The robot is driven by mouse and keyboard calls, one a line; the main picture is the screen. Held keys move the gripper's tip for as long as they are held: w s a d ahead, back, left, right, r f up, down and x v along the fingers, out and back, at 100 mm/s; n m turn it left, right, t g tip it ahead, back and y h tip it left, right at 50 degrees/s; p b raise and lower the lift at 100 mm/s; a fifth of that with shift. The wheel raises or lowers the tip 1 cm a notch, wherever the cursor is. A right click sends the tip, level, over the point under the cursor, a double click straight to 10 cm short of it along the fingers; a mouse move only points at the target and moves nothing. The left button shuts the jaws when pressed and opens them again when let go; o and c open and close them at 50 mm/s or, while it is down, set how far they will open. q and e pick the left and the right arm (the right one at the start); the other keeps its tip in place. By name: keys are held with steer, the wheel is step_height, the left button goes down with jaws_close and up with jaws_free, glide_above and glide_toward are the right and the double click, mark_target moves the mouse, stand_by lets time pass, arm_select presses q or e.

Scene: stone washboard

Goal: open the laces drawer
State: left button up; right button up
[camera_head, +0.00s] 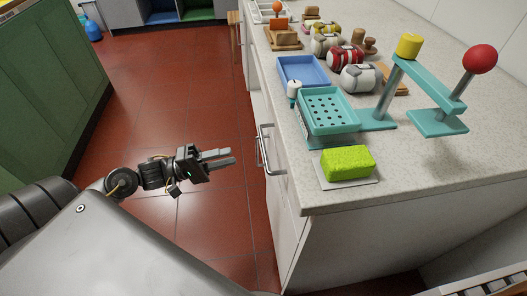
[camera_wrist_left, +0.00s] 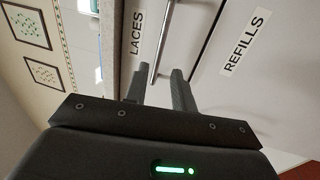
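The laces drawer front (camera_wrist_left: 142,58) carries a black LACES label and shows pale and closed in the left wrist view. A metal bar handle (camera_wrist_left: 161,42) runs beside the label. In the head view, metal handles (camera_head: 264,150) stand out from the cabinet's left face. My left gripper (camera_head: 232,156) points at this face, its fingertips short of the handles with a gap between. In the left wrist view its two fingers (camera_wrist_left: 160,78) are apart and empty, and the handle's end appears between their tips. My right gripper is not in view.
A REFILLS front (camera_wrist_left: 245,42) adjoins the laces drawer. The speckled counter (camera_head: 325,200) above bears a green sponge (camera_head: 347,163), a teal basket (camera_head: 328,110), a blue tray (camera_head: 303,70) and a teal stand (camera_head: 430,80). The red floor (camera_head: 190,80) beside the cabinet is clear.

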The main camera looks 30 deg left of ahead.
mark_target(264, 146)
arm_select(q)
steer(key=x, duration=1)
steer(key=shift+w+d+b, duration=0.3)
steer(key=shift+b, duration=0.1)
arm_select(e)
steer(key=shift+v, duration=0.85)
arm_select(q)
steer(key=shift+c, duration=0.4)
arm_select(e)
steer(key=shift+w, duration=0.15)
arm_select(q)
jaws_close()
